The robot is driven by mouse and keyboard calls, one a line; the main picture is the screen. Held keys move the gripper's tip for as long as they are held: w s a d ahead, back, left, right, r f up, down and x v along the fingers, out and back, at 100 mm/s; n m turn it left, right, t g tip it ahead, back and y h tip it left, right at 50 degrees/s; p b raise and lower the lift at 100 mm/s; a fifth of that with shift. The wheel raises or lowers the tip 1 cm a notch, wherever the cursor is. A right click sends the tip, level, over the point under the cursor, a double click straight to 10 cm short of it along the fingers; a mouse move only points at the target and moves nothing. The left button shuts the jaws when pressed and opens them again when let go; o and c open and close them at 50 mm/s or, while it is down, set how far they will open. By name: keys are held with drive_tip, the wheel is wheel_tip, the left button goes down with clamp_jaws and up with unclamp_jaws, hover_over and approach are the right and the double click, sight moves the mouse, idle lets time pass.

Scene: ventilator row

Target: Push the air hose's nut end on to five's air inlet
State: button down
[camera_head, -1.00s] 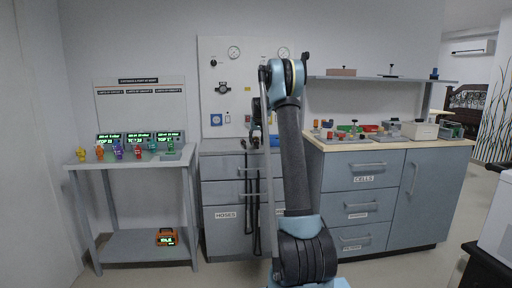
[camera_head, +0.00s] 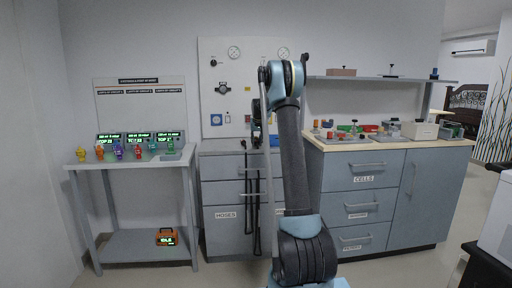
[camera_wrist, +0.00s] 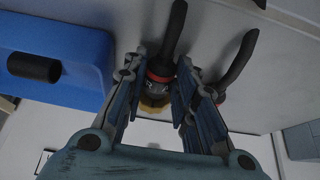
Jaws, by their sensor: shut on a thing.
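In the wrist view my gripper (camera_wrist: 161,62) is shut on the end of a black hose (camera_wrist: 175,28), with a red ring (camera_wrist: 159,77) and a yellowish end piece (camera_wrist: 155,101) between the fingers. A second dark hose (camera_wrist: 238,62) lies just right of the fingers, not held. In the head view black hoses (camera_head: 248,200) hang down the front of the drawer unit marked HOSES. My gripper (camera_head: 257,137) is small and dark at the unit's top edge there. I cannot tell which device is five, and I cannot make out its air inlet.
A blue box (camera_wrist: 60,50) is close left of my gripper. A side table (camera_head: 130,162) at the left bears several screened devices and colored pieces. An orange device (camera_head: 166,237) reading IDLE sits on its lower shelf. A cluttered counter (camera_head: 390,144) stands at the right.

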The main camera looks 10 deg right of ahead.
drive_tip(key=shift+r, duration=0.1)
drive_tip(key=shift+r, duration=1.4)
drive_tip(key=shift+s, duration=0.1)
